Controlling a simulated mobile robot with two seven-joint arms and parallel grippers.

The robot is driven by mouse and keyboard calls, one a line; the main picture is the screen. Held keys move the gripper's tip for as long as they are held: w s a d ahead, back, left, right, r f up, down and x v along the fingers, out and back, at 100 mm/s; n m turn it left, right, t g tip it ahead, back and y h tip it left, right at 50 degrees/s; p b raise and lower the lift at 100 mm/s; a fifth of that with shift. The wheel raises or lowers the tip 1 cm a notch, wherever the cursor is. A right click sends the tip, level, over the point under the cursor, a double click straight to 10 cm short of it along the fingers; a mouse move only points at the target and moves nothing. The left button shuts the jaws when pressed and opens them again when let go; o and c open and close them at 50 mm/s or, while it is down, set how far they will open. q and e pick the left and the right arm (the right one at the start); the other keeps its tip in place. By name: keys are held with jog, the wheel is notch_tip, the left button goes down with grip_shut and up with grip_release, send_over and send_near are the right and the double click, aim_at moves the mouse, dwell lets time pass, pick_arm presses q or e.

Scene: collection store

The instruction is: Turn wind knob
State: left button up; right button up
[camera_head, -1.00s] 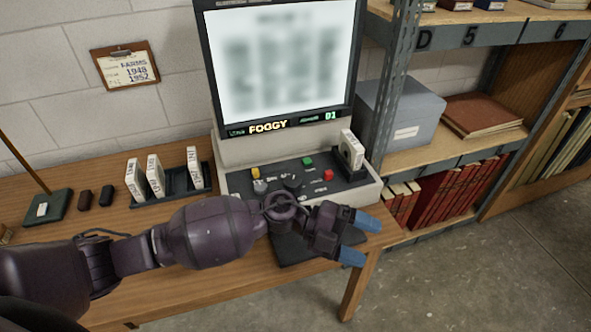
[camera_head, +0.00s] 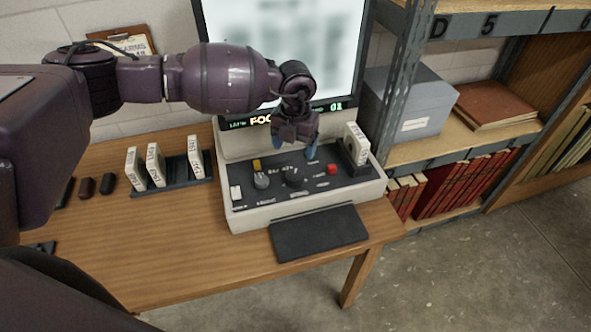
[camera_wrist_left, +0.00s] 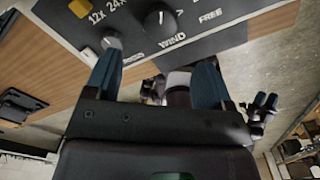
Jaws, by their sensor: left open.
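The wind knob (camera_head: 294,177) is a dark round knob on the sloping black panel of the reader. In the left wrist view the wind knob (camera_wrist_left: 160,20) shows above the printed word WIND. My left gripper (camera_head: 297,152) hangs over the panel, blue fingers pointing down, open and empty. In the left wrist view its fingers (camera_wrist_left: 155,80) are spread apart, with the knob between and beyond their tips. I see no contact with the knob. What seems to be my right gripper (camera_wrist_left: 263,106) shows small and dark in the left wrist view; its jaws are unclear.
A grey knob (camera_head: 261,182), a yellow button (camera_head: 256,164) and a red button (camera_head: 333,169) sit close by. A white box (camera_head: 355,145) stands at the panel's right end. The screen (camera_head: 345,50) rises behind. Shelving (camera_head: 440,155) is close on the right.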

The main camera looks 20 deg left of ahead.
aim_at(295, 174)
pick_arm(q)
notch_tip(295, 174, down, 10)
jog(key=shift+r, duration=0.2)
dwell(0.3)
jog(key=c, duration=0.9)
